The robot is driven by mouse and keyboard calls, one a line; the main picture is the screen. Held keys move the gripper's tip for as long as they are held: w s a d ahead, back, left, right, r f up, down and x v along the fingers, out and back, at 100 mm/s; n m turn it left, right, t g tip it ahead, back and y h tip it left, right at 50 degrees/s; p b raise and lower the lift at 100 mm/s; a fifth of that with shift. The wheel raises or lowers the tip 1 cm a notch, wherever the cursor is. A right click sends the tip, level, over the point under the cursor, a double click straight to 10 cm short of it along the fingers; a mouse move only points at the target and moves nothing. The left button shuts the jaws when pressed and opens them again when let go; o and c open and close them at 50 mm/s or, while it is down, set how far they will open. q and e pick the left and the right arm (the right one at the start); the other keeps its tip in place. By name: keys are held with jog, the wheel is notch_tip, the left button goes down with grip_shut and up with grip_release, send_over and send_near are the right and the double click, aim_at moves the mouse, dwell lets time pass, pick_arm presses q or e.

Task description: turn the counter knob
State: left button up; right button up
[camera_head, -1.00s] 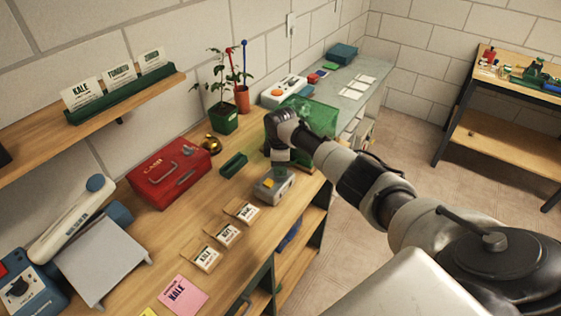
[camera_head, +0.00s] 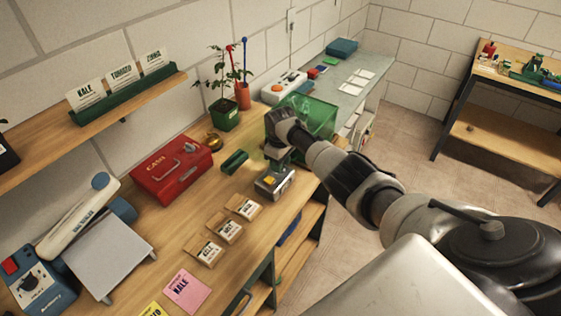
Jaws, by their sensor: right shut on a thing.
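The counter is a small grey box (camera_head: 274,184) with a yellow patch on top, standing near the bench's front edge. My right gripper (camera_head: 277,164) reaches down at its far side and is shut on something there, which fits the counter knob. The knob itself is hidden by the gripper and wrist, so its angle cannot be told. My left gripper is not in view.
A green see-through bin (camera_head: 318,113) stands just behind my right wrist. A small green tray (camera_head: 235,162) and a brass bell (camera_head: 213,142) lie left of the counter. Several seed packets (camera_head: 226,229) lie in front. A red cash box (camera_head: 171,171) stands farther left.

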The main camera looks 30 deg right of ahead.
jog(key=shift+w+r, duration=0.1)
jog(key=shift+r, duration=0.05)
jog(key=o, duration=0.9)
jog(key=shift+o, duration=0.2)
notch_tip(320, 180, up, 11)
jog(key=b, duration=0.1)
jog(key=shift+f, duration=0.2)
